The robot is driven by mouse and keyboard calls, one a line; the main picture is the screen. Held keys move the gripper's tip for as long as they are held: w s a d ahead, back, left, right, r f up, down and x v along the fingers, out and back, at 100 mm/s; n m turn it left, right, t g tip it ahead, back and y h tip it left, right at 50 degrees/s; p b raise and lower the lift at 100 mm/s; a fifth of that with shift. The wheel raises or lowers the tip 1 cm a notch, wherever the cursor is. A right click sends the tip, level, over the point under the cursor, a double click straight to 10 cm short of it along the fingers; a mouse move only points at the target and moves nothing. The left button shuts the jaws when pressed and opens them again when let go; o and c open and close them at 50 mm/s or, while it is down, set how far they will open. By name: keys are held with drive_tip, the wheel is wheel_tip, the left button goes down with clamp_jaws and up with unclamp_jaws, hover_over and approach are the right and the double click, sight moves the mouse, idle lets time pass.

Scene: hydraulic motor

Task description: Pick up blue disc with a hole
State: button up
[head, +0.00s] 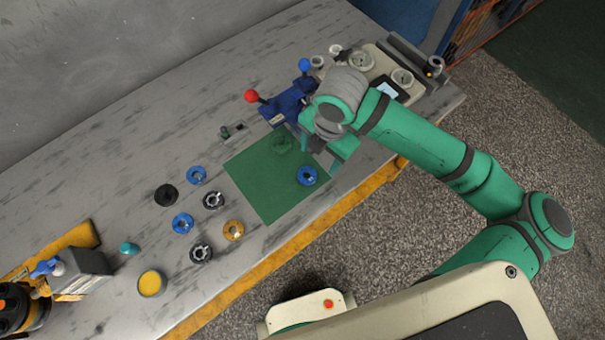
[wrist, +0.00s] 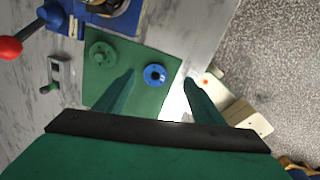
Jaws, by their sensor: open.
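A blue disc with a hole (head: 307,176) lies flat on the green mat (head: 262,200), near its right edge. In the wrist view this blue disc (wrist: 155,75) shows between the tips of my fingers, beyond them. My gripper (wrist: 159,80) is open and empty, above the mat's right side. In the head view the arm partly hides the gripper. Two more blue discs with holes lie on the bare table left of the mat, one farther back (head: 196,175) and one nearer the front (head: 182,223).
A green disc (wrist: 103,54) lies on the mat near the blue one. A blue device with red and blue ball levers (head: 285,105) stands behind the mat. Black discs and an orange disc (head: 233,230) lie left of the mat. The table's yellow front edge (head: 345,208) is close by.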

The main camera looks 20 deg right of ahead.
drive_tip(key=a+r+n+g, duration=0.1)
drive_tip(key=a+r+n, duration=0.1)
drive_tip(key=a+n, duration=0.1)
approach(307, 177)
drive_tip(key=shift+h, duration=0.3)
drive_tip(key=f, duration=0.6)
drive_tip(key=shift+a+f, duration=0.2)
drive_tip(key=shift+a, duration=0.05)
drive_tip(key=c, duration=1.3)
drive_tip(key=shift+r, duration=0.1)
